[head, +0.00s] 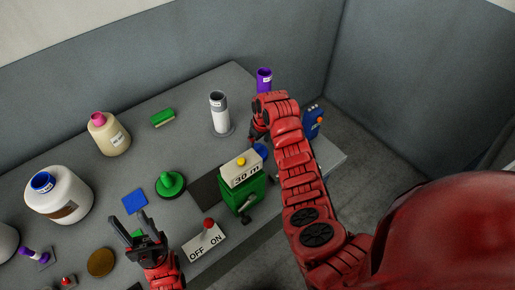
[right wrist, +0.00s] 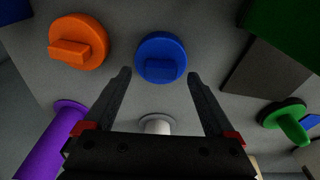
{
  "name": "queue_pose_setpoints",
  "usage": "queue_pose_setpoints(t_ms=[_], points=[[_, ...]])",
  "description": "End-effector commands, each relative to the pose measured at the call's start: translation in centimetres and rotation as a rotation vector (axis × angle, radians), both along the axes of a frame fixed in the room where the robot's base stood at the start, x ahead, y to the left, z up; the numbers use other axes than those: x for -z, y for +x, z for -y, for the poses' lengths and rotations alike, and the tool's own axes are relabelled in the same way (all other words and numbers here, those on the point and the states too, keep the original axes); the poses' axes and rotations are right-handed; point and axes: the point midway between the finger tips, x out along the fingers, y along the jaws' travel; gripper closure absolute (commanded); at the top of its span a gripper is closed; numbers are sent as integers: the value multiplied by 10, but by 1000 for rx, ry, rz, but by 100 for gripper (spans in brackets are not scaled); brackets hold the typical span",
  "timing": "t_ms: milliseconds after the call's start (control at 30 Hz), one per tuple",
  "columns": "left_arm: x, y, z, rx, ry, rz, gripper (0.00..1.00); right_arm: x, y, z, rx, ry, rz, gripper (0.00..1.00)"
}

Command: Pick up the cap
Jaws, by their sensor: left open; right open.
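A blue round cap (right wrist: 160,57) with a raised grip bar lies on the table. In the right wrist view it sits just beyond and between the fingertips of my right gripper (right wrist: 158,76), which is open and empty. In the head view the blue cap (head: 261,150) is partly hidden, and my right gripper (head: 257,134) is near it, partly hidden by its own arm. An orange cap (right wrist: 78,41) of similar shape lies to the left in the right wrist view. My left gripper (head: 131,226) is open and empty at the table's front.
A green box (head: 240,190) labelled 30 m stands close to the blue cap. A white bobbin (head: 219,113) and a purple bobbin (head: 264,80) stand behind. A green knob (head: 170,184), a switch plate (head: 203,242) and bottles (head: 108,134) stand to the left.

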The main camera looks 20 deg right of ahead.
Motion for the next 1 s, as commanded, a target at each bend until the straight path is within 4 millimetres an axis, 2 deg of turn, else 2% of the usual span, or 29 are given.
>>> queue_pose_setpoints(t_ms=[33,233,500,567,1000], points=[[-5,0,0,0,0,0,50,3,0,-2,1,3,-4,10],[-10,0,0,0,0,0,50,18,3,-2,1,2,0,10],[-9,0,0,0,0,0,50,21,3,-2,-1,1,2,10],[-9,0,0,0,0,0,50,20,3,-2,-1,2,1,19],[-9,0,0,0,0,0,50,20,3,-2,0,2,1,98]])
